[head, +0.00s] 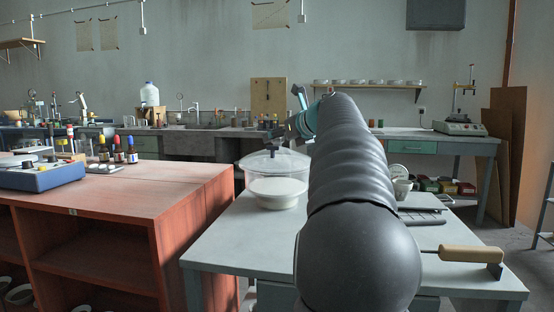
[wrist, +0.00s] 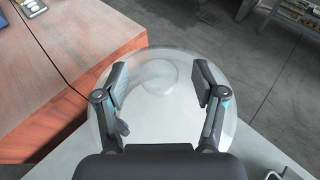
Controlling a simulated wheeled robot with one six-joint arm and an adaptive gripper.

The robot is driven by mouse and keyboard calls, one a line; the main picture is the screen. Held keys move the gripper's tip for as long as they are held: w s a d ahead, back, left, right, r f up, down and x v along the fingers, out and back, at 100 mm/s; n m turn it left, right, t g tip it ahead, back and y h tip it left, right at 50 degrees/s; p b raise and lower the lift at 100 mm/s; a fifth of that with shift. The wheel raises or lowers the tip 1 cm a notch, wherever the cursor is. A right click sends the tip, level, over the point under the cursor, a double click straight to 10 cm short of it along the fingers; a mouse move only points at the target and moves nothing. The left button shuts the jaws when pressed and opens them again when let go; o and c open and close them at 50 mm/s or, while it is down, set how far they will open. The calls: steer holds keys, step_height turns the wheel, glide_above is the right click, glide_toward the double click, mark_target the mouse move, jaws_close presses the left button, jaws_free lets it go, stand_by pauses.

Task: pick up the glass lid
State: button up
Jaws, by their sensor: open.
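The glass lid (head: 262,162) is a clear shallow dome on top of a round glass vessel (head: 290,190) with white contents, on the grey bench. In the wrist view the lid (wrist: 160,115) fills the middle, with a round raised part near its centre. My gripper (wrist: 160,84) is open, one finger on each side of that centre, with nothing between the fingers that I can see held. In the head view my gripper (head: 274,138) is just above the lid's top, partly hidden by my arm. I cannot tell whether the fingers touch the glass.
A red-brown wooden bench (head: 120,185) with bottles and a blue instrument stands close on the left. On the grey bench (head: 235,250), a wooden-handled tool (head: 470,254) lies at the right front. The bench's front left is clear.

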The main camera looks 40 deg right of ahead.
steer(key=shift+w+f, duration=0.25)
steer(key=shift+w, duration=0.4)
jaws_close()
steer(key=shift+r, duration=0.1)
